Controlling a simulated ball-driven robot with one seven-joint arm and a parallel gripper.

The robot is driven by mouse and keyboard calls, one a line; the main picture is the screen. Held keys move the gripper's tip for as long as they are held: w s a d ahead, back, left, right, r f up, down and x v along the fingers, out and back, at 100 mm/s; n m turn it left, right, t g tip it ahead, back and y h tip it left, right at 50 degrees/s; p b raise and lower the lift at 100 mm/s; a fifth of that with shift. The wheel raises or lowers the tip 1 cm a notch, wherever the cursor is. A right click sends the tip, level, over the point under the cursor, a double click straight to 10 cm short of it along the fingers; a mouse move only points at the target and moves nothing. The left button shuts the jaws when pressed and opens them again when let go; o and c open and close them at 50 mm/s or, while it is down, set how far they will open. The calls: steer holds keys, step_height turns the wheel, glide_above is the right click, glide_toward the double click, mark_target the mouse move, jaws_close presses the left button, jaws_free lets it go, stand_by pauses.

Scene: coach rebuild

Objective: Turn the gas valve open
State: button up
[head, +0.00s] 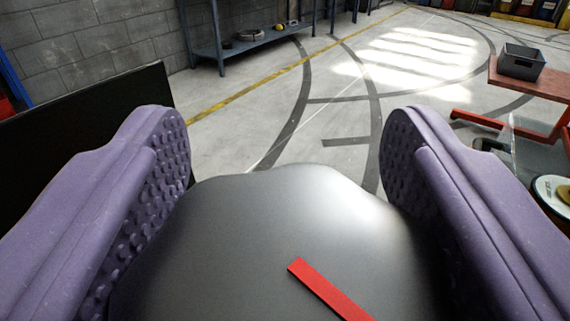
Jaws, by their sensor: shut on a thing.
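My gripper (285,150) has its two purple, studded fingers on either side of a large dark grey knob (270,220), which looks like the gas valve's handle. The fingers press against its left and right sides. The knob has a wavy far edge and a smooth, slightly shiny face. A red strip (330,290) on its face slants from near the middle down to the right and leaves the picture at the bottom edge. The near part of the knob and whatever it is mounted on are hidden.
A black panel (80,130) stands close on the left. A red-topped bench (500,78) with a grey bin (522,62) stands at the right, above a round white-rimmed item (553,192). A blue-grey shelf (255,42) lines the back wall. The floor beyond is open.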

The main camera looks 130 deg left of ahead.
stand_by(0.4)
steer(key=o, duration=1)
steer(key=shift+c, duration=0.2)
steer(key=p+v, duration=0.1)
steer(key=v, duration=0.7)
steer(key=shift+p, duration=0.4)
steer(key=shift+a, duration=0.1)
